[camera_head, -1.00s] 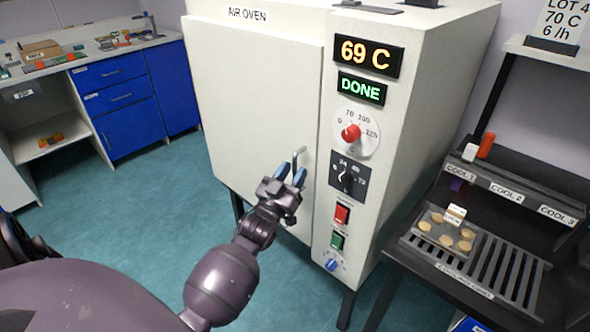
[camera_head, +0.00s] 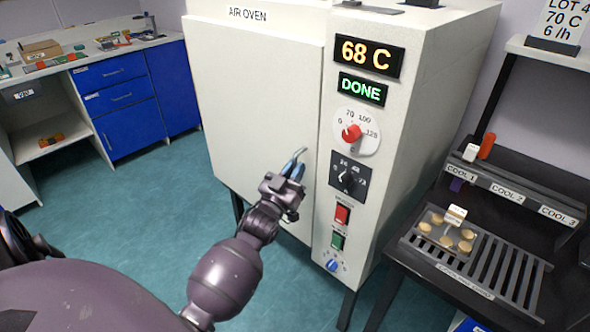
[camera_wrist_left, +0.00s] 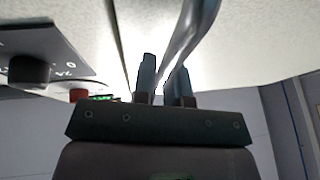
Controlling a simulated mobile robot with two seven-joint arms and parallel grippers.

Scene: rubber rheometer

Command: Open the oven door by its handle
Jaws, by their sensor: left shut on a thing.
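The white air oven's door (camera_head: 258,105) looks shut and fills the front left of the oven. Its metal handle (camera_head: 300,153) sits near the door's right edge and is tilted in the head view. My left gripper (camera_head: 293,169) is at the handle, with its blue fingers shut on it. In the left wrist view the handle (camera_wrist_left: 190,42) runs up from between the two fingers (camera_wrist_left: 165,82). My right gripper is not in view.
The oven's control panel (camera_head: 349,180) with dial, knob and switches is just right of the handle. A dark cooling rack (camera_head: 515,277) stands at the right. Blue drawers (camera_head: 122,98) and a bench stand at the back left. The floor (camera_head: 165,210) before the oven is clear.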

